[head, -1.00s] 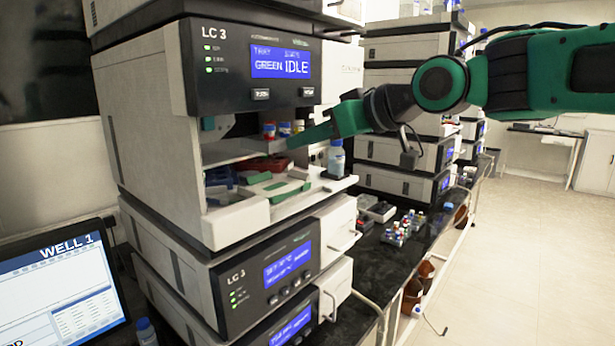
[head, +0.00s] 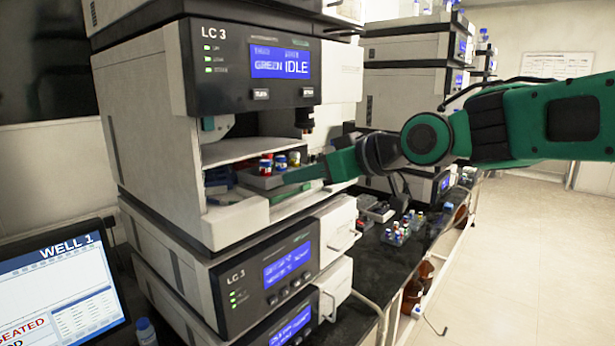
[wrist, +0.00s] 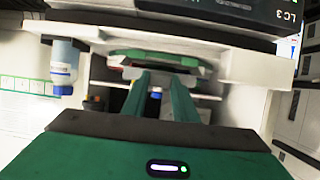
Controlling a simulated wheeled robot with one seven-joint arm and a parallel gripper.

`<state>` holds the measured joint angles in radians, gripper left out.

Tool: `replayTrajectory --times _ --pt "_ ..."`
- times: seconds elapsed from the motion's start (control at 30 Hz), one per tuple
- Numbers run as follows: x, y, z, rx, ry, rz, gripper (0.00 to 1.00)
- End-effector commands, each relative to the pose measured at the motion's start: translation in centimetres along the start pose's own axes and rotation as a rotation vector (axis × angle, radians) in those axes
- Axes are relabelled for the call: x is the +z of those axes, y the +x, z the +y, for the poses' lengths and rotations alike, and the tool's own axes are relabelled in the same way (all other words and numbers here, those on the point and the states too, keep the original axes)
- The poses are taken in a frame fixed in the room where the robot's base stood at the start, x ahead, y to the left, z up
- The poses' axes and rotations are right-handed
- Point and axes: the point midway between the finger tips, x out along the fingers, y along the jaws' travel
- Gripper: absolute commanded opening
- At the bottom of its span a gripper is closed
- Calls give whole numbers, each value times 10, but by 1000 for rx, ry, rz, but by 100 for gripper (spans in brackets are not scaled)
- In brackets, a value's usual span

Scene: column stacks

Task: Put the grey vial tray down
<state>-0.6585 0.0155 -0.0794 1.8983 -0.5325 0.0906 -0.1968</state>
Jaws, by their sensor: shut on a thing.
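The grey vial tray (head: 258,182) carries several vials (head: 281,162) with red, blue and yellow-brown caps. It is inside the open bay of the LC 3 instrument, low over the bay's floor. My gripper (head: 285,181) is shut on the tray's right side; its green fingers also show in the wrist view (wrist: 160,98). The green piece on the bay floor (head: 285,196) is partly hidden under the tray and fingers. I cannot tell whether the tray touches what lies below it. The tray looks about level.
The bay's white front wall (head: 238,222) and inner shelf (head: 230,151) bound the space. A dark nozzle (head: 305,119) hangs above right of the tray. Racks of small vials (head: 400,230) stand on the black bench.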

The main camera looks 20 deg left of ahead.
Motion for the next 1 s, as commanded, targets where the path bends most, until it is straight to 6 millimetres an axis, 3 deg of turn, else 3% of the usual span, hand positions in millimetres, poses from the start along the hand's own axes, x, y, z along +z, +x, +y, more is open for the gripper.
replayTrajectory --times 0.63,0.67,0.73,1.0 --pt "11 5 0 0 0 0 3" --pt "11 5 0 0 1 -1 31" --pt "11 5 0 0 1 -1 45" --pt "11 4 0 0 0 -1 45"
